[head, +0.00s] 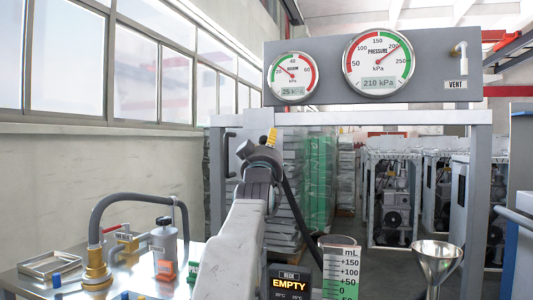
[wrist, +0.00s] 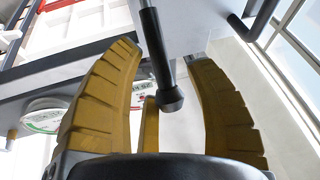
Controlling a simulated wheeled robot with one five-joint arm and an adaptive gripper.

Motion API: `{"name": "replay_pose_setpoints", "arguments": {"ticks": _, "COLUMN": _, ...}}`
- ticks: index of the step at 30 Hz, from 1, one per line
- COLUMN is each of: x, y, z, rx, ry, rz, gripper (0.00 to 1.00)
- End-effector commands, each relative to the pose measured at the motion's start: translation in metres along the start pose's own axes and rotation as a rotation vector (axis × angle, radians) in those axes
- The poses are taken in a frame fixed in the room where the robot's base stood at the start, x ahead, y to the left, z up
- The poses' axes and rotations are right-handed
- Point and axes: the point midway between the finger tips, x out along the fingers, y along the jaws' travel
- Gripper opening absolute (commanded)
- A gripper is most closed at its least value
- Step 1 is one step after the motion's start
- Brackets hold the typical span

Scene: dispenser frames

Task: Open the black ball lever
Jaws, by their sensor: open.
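In the wrist view, a black lever (wrist: 157,55) runs down from the top of the picture to a thick dark knob (wrist: 170,102) at its end. My gripper (wrist: 172,75) is open, with one yellow ribbed finger on each side of the lever. Clear gaps show between the lever and both side fingers. Another yellow finger part shows behind the knob, and I cannot tell whether it touches. In the head view, my gripper (head: 272,138) is at the left part of the metal frame, mostly hidden by my arm; the lever cannot be made out there.
The frame (head: 480,175) carries a gauge panel (head: 425,85) reading 25 and 210 kPa. A black handle (head: 229,150) is on its left post. A metal bench (head: 25,292) with a hose and bottle stands lower left. A funnel (head: 437,258) and measuring cylinder (head: 340,268) stand lower right.

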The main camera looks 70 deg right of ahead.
Motion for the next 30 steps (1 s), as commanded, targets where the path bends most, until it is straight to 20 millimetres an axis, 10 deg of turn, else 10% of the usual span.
{"name": "replay_pose_setpoints", "arguments": {"ticks": 30, "x": -0.102, "y": 0.000, "z": 0.000, "rx": 0.000, "ry": -0.001, "rz": -0.001, "gripper": 0.50}}
